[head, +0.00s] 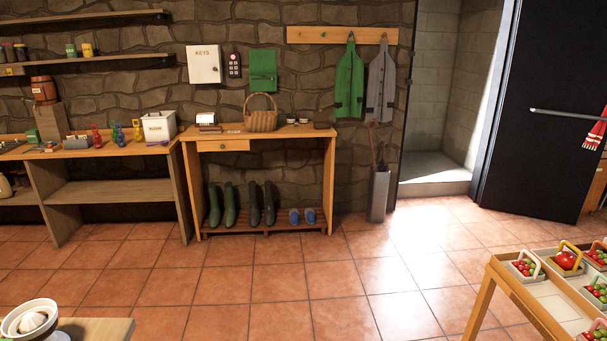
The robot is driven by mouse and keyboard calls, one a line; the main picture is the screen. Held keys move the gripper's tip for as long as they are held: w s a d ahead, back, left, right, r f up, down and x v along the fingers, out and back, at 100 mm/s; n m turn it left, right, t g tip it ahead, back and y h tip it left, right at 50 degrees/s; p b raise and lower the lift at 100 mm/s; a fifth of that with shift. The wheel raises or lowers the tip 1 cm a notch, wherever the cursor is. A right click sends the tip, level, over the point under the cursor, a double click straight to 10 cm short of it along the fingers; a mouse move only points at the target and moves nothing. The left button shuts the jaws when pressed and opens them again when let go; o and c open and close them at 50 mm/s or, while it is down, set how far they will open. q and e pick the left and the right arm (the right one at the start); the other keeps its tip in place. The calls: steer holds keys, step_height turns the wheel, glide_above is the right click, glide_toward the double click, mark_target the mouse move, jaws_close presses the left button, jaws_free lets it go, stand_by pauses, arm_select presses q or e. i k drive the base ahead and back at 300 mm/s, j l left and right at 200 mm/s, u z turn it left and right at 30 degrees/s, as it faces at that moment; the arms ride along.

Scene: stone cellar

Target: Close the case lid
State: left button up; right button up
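I cannot make out a case with an open lid anywhere in the head view. A white box (159,126) stands on the workbench to the left of that table. Neither of my grippers is in view.
A basket (261,115) stands on the side table, boots (230,204) below it. A low table (500,290) with several fruit baskets is at the lower right. A juicer (30,318) stands at the lower left. The tiled floor (255,285) between is clear.

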mark_target(320, 116)
steer(key=i+z, duration=0.15)
steer(key=i, duration=1.3)
steer(key=i+j+u, duration=0.2)
steer(key=i, duration=1.2)
steer(key=i+j+z, duration=0.2)
steer(key=i, duration=0.2)
steer(key=i+j+z, duration=0.2)
steer(key=i, duration=0.2)
